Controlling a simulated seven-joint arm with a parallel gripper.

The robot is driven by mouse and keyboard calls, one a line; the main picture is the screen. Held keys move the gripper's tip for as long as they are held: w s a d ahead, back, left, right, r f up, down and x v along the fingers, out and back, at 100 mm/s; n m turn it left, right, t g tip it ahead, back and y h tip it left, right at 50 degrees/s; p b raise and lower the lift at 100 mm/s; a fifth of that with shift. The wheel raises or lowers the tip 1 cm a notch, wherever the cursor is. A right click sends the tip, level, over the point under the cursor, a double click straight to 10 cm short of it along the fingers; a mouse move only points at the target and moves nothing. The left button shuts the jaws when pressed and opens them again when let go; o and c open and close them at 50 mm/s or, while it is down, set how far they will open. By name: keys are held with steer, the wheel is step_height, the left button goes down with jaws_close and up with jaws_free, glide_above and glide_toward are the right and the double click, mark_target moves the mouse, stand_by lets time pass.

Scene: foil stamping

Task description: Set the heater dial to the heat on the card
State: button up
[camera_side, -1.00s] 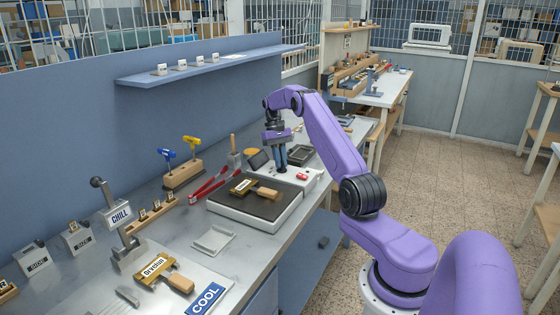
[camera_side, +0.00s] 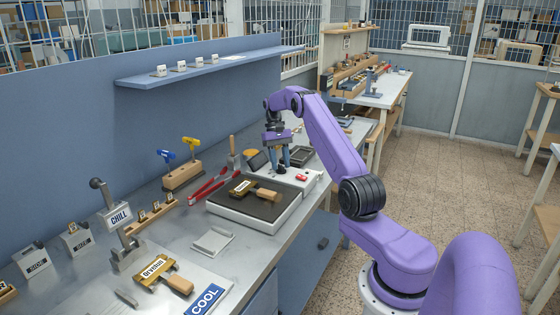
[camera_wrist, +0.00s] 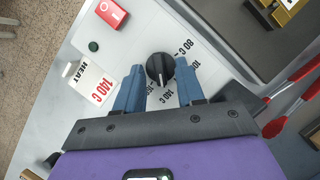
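The heater dial (camera_wrist: 160,69) is a round black knob on the white heater panel. In the wrist view it stands between and just beyond the fingertips of my gripper (camera_wrist: 160,78), with a gap on each side. My blue fingers are spread and empty. A thin pale line on the knob points down the picture, toward the 140 C mark (camera_wrist: 169,98). Other printed marks lie round the dial, some partly hidden by the fingers. In the side view my gripper (camera_side: 280,163) is over the white heater box (camera_side: 299,183).
A red rocker switch (camera_wrist: 111,13) and a dark green round light (camera_wrist: 94,46) sit near the dial. The dark hot plate (camera_side: 258,206) bears a brass stamp with a wooden handle. Red-handled tongs (camera_side: 208,187) lie to its left.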

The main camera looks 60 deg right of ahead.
steer(key=shift+r, duration=0.1)
steer(key=shift+w+d+r, duration=0.2)
steer(key=shift+w+r, duration=0.05)
steer(key=shift+r, duration=0.3)
step_height(320, 180, up, 8)
steer(key=shift+w+d+r, duration=0.15)
steer(key=shift+w+r, duration=0.05)
steer(key=shift+r, duration=0.05)
